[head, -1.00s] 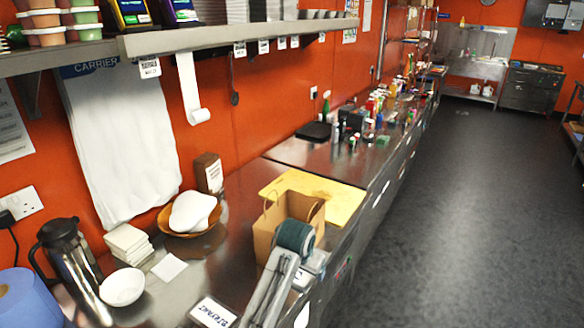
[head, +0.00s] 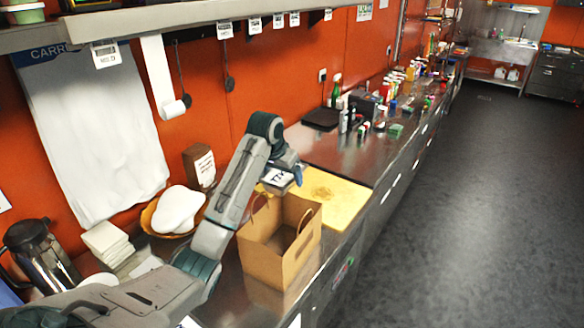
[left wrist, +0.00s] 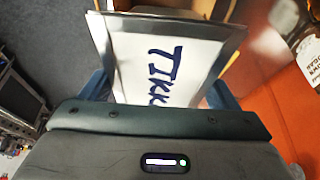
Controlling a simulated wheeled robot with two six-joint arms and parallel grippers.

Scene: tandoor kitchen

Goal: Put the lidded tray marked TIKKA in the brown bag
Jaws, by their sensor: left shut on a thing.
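The lidded tray (head: 277,177) has a white top with dark hand lettering. In the left wrist view the tray (left wrist: 165,60) fills the jaws, and its lettering reads TIKK, with the rest cut off by my gripper body. My left gripper (head: 292,176) is shut on this tray and holds it up beyond the brown bag, near the yellow board. The brown bag (head: 278,262) stands upright and open on the steel counter, with its handles up. My left forearm passes just left of the bag. My right gripper is not in view.
A yellow board (head: 335,199) lies behind the bag. A bowl with a white item (head: 180,210), a brown box (head: 199,166), stacked white napkins (head: 106,241) and a dark jug (head: 38,254) stand to the left. A shelf (head: 170,20) overhangs the left side. Bottles crowd the far counter.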

